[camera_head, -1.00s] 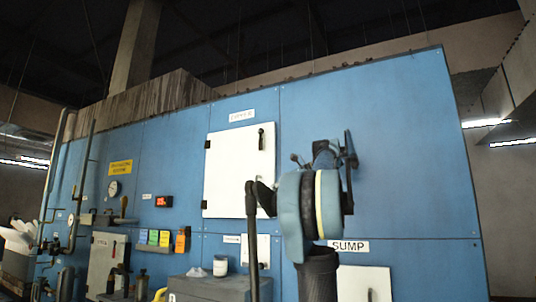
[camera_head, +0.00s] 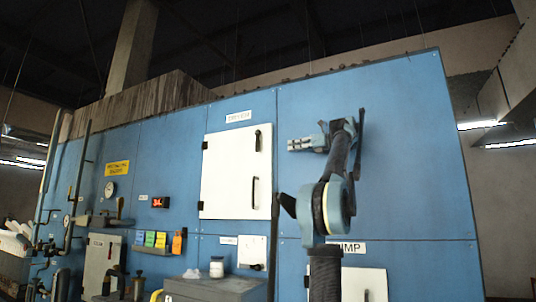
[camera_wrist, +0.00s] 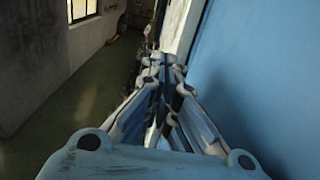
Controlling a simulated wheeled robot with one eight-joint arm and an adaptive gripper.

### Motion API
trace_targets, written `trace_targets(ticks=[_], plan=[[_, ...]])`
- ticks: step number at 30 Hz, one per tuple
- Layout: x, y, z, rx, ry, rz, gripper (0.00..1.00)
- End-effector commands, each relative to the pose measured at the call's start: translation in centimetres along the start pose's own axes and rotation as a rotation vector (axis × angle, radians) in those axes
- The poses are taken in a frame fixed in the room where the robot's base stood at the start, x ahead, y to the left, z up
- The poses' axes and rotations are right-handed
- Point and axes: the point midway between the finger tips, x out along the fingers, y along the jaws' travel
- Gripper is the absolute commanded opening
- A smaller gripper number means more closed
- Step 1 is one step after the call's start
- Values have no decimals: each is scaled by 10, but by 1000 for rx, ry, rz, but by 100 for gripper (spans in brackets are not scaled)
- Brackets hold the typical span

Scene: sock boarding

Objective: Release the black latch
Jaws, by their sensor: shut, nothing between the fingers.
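A black latch (camera_head: 257,140) sits at the upper right edge of a large white door (camera_head: 224,168) on the blue panel wall. A black bar handle (camera_head: 253,192) is below it on the same door. The door looks closed. My gripper (camera_head: 290,145) is to the right of the latch at nearly the same height in the head view, pointing left and apart from it. It is shut and empty. In the wrist view my gripper (camera_wrist: 166,62) shows its fingers together beside the blue wall. The latch cannot be made out clearly there.
The blue wall (camera_head: 400,130) runs close along my arm. A small white panel (camera_head: 252,252) is below the door, with a grey box (camera_head: 215,290) in front. A sump door (camera_head: 350,285) is lower right.

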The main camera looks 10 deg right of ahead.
Motion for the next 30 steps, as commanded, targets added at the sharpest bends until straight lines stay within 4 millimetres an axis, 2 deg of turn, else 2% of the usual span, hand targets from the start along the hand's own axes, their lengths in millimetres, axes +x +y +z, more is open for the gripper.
trace_targets(ticks=[8,24,30], plan=[[24,1,0,-1,1,3,0],[107,1,0,-1,1,4,0],[129,1,0,-1,1,2,0]])
